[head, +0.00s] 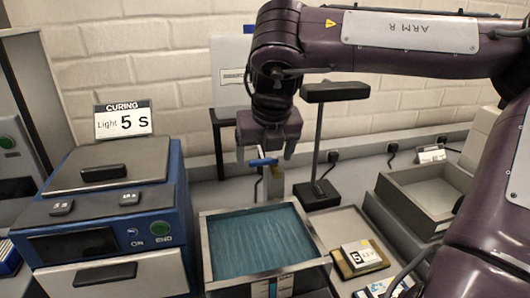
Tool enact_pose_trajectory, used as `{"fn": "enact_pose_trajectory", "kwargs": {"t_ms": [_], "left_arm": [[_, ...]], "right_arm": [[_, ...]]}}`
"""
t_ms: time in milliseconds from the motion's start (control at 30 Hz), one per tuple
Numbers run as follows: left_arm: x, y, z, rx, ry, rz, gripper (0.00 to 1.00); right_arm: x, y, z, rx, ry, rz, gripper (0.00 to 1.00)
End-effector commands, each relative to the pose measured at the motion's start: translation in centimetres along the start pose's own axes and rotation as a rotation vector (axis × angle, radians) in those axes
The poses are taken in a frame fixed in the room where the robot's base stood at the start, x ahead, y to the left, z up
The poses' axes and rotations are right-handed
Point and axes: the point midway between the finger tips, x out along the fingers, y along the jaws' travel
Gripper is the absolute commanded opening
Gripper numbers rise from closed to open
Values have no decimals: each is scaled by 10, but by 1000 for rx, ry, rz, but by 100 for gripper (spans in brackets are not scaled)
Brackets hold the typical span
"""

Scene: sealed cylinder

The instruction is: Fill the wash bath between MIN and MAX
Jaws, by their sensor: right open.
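The wash bath (208,262) is a square metal tub in the lower middle, holding blue-green liquid with pale streaks on its surface. A blue and white gauge strip (272,289) shows on its front wall, cut by the bottom edge; I cannot read MIN or MAX marks. Behind the bath stands a tap (274,184) with a blue lever (263,162). My right gripper (267,155) is open, pointing down, with its fingers on either side of the lever; I cannot tell whether they touch it. I cannot tell whether liquid runs from the tap. My left gripper is not in view.
A blue curing machine (110,215) stands left of the bath, under a "CURING Light 5 s" sign (124,120). A black stand (318,190) is just right of the tap. A tray with a "5" card (362,254) and a grey open box (425,195) lie right.

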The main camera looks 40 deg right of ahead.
Motion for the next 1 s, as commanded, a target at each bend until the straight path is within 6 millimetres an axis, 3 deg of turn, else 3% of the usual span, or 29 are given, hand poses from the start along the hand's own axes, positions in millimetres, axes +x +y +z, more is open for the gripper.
{"fn": "enact_pose_trajectory", "kwargs": {"t_ms": [133,533,1000], "left_arm": [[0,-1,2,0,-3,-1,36],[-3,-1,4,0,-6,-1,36],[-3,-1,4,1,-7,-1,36]], "right_arm": [[-11,0,1,-1,-3,0,80],[-72,0,1,0,-3,0,80],[-78,0,0,1,-1,0,80]]}}
